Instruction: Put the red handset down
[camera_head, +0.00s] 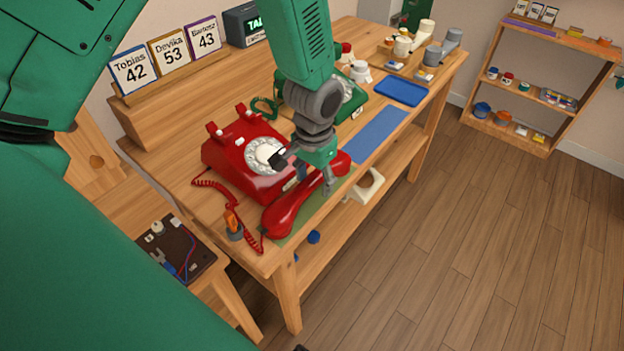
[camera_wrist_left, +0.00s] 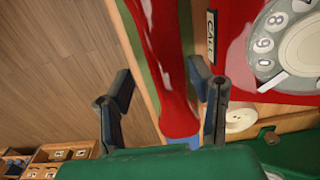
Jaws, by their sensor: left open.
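The red handset (camera_head: 287,209) lies along the front edge of the table, on a green mat (camera_head: 316,203), in front of the red dial phone (camera_head: 232,167). A coiled red cord (camera_head: 217,187) runs from the phone's left side to the handset's near end. The phone's cradle on top is empty. My left gripper (camera_head: 304,172) is open over the handset, towards its far end. In the left wrist view the handset (camera_wrist_left: 171,65) shows between the two spread fingers (camera_wrist_left: 163,102), with gaps visible beside it. My right gripper is not in view.
A green phone (camera_head: 350,95) stands behind my left gripper. A blue mat (camera_head: 375,134) and a blue tray (camera_head: 403,91) lie farther along the table. An orange-and-grey item (camera_head: 233,225) stands near the front left corner. Number cards (camera_head: 168,52) stand at the back.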

